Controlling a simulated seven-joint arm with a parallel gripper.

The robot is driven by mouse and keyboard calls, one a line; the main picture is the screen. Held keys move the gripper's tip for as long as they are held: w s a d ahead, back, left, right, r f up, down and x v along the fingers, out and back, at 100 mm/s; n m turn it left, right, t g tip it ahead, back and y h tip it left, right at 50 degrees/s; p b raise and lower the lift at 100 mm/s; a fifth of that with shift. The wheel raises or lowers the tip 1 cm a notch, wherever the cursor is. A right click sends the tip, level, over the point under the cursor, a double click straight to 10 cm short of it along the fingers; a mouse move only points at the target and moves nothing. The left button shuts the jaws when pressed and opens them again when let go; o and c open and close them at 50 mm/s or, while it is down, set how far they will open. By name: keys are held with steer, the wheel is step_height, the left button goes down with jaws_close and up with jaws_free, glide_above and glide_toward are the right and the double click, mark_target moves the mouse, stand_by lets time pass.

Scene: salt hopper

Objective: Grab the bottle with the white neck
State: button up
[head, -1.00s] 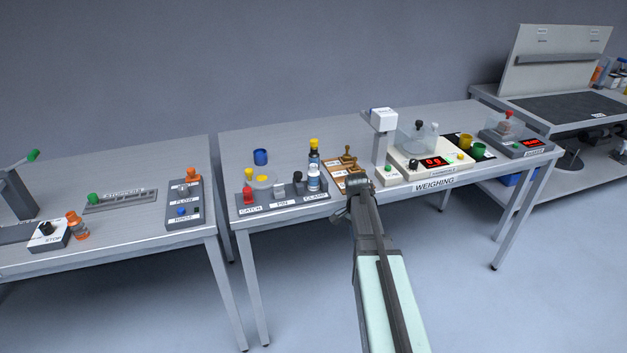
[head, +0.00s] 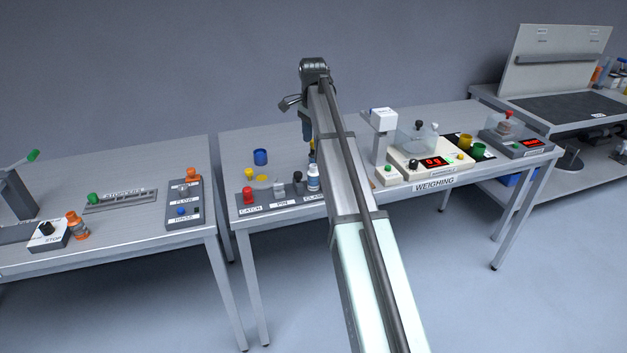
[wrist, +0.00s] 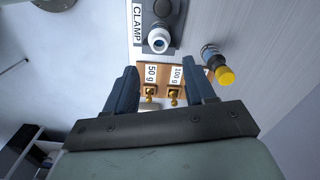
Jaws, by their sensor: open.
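The bottle with the white neck (head: 313,178) stands at the right end of the grey fixture on the weighing table, by the CLAMP label. In the wrist view its white top (wrist: 158,41) shows from above, beyond my fingertips. My gripper (wrist: 160,78) is open, with nothing between its fingers. In the head view one dark blue finger (head: 307,130) points down over the table behind my arm. A second bottle with a yellow cap (wrist: 225,76) stands to the right in the wrist view; in the head view my arm mostly hides it.
A wooden board (wrist: 187,72) with brass weights, labelled 50 g and 100 g, lies between the fingers in the wrist view. The balance (head: 432,160) stands right.

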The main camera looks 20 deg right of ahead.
mark_target(313, 174)
step_height(313, 174, down, 8)
steer(key=shift+a+f, duration=0.15)
steer(key=shift+f, duration=2.65)
steer(key=shift+c, duration=0.4)
steer(key=c, duration=0.8)
